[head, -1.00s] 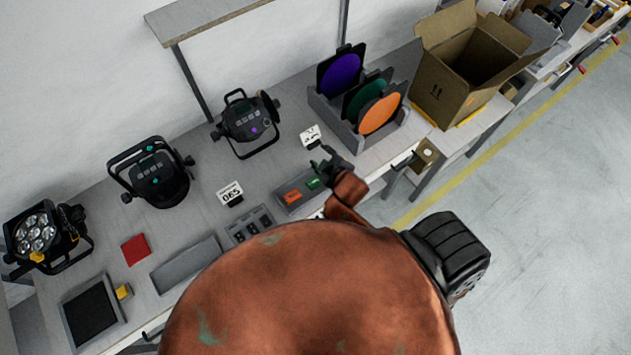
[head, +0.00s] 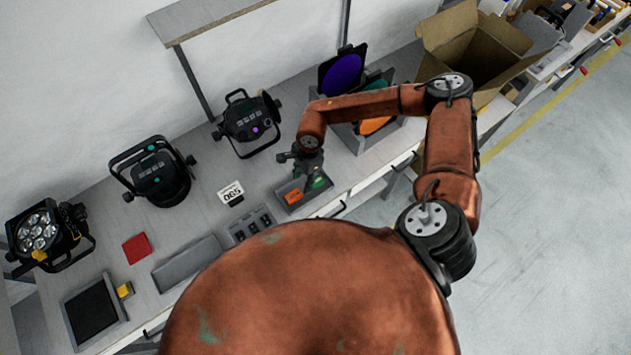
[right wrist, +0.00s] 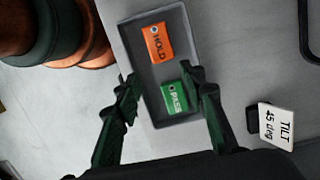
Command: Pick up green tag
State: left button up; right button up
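The green tag (right wrist: 174,97), marked PASS, lies in a shallow grey tray (right wrist: 184,32). In the head view the green tag (head: 318,183) shows just below my right gripper (head: 304,170). In the right wrist view my right gripper (right wrist: 163,98) is open. Its fingers stand on either side of the green tag, the right finger close to the tag's edge, and nothing is held. An orange tag (right wrist: 158,42), marked HOLD, lies in the same tray and also shows in the head view (head: 293,196). My left gripper is not in view.
A white TILT card (right wrist: 277,125) stands right of the gripper in the wrist view. Coloured filters (head: 341,74) stand in a rack behind my right arm.

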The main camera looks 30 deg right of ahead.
jog(key=h, duration=0.2)
send_over(315, 181)
jog(key=shift+s+a, duration=0.1)
jog(key=shift+f+n, duration=0.3)
jog(key=shift+f, duration=0.55)
jog(key=f, duration=0.1)
jog(key=f+p, duration=0.1)
jog(key=f, duration=0.3)
jog(key=shift+a, duration=0.35)
jog(key=shift+f, duration=0.45)
jog(key=c, duration=0.7)
jog(key=shift+r, duration=0.15)
